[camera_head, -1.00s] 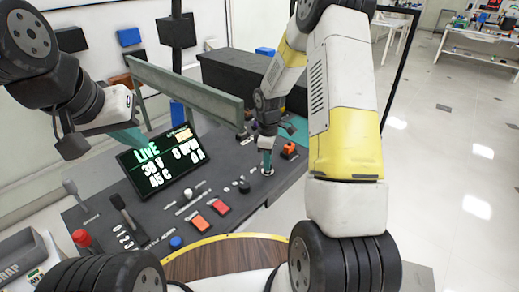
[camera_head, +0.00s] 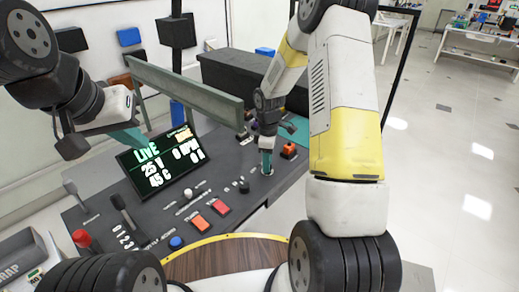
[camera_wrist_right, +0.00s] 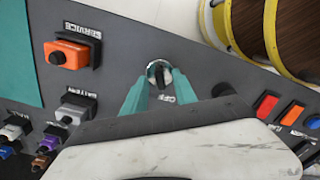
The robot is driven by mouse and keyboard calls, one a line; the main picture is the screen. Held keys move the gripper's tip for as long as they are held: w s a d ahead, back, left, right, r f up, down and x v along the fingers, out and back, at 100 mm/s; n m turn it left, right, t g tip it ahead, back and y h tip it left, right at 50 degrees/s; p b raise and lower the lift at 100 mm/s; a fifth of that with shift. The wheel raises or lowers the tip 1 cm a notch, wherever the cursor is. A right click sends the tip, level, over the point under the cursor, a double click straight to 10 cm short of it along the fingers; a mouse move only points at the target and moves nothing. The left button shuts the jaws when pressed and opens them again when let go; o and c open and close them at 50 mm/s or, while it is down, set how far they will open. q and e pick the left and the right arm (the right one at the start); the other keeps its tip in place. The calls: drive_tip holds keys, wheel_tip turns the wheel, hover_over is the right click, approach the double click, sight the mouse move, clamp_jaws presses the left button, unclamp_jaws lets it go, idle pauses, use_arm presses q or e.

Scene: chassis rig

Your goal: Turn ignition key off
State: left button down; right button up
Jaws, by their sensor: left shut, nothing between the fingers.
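The ignition key, a small dark piece in a round silver lock (camera_wrist_right: 158,70), sits on the grey console near its right edge. In the right wrist view the teal fingertips of my right gripper (camera_wrist_right: 161,84) stand on either side of the key, with little gap visible. In the head view my right gripper (camera_head: 266,160) points straight down at the lock, which it mostly hides. The label beside it is partly covered by a finger. My left gripper (camera_head: 130,139) is shut and empty above the display's left side.
The display (camera_head: 162,160) reads LIVE with a voltage of about 26 V. An orange SERVICE switch (camera_wrist_right: 68,54) and a grey switch (camera_wrist_right: 75,108) stand beside the lock. Red and orange buttons (camera_head: 211,214), levers and a red knob (camera_head: 82,239) fill the console. A grey beam (camera_head: 185,91) crosses behind.

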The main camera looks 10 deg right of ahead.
drive_tip(key=shift+r, duration=3.9)
